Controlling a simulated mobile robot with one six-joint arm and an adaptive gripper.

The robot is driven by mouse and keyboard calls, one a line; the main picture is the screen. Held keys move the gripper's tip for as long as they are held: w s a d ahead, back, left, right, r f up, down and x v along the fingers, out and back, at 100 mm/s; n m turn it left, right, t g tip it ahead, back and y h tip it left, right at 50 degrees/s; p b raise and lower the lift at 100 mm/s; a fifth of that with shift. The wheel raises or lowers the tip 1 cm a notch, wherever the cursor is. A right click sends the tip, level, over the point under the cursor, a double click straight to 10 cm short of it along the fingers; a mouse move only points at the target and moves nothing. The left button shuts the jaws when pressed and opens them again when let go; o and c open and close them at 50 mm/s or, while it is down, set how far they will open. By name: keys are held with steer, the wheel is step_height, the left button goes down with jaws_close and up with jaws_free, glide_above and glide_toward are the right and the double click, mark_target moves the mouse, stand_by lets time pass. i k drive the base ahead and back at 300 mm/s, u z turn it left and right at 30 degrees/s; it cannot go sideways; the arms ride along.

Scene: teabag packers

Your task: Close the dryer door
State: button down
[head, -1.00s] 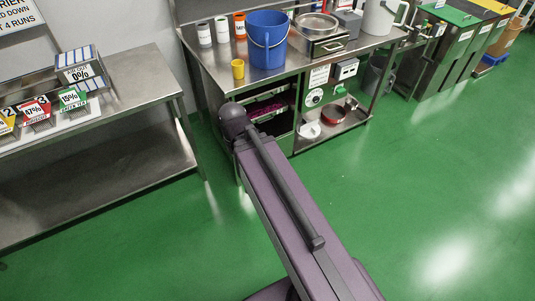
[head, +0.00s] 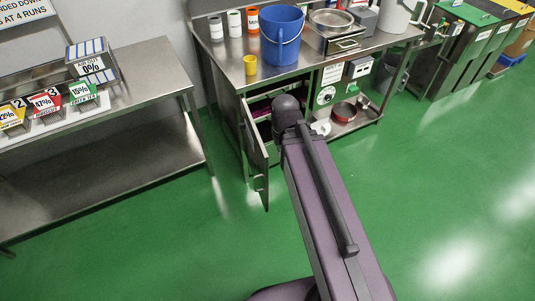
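The dryer is a metal cabinet under the steel bench, with a control panel (head: 326,95) on its right. Its door (head: 254,150) stands wide open, swung out toward me from the left side of the opening. A small handle (head: 259,183) shows near the door's free end. Magenta material shows inside the dark cabinet opening (head: 262,108). My purple arm rises from the bottom and its dark joint covers part of the opening's right side. My gripper is not visible, so its state and its distance from the door are hidden.
The bench top (head: 232,78) holds a blue bucket (head: 281,40), a yellow cup (head: 250,66), several jars and a scale-like device with a pan (head: 331,22). A steel side table (head: 150,80) with sample trays stands left. Green floor (head: 190,240) is clear in front of the door.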

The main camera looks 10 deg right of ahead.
mark_target(259, 162)
steer(key=u, duration=0.35)
steer(key=i, duration=1)
steer(key=z, duration=0.6)
steer(key=k, duration=1.2)
steer(key=u, duration=0.2)
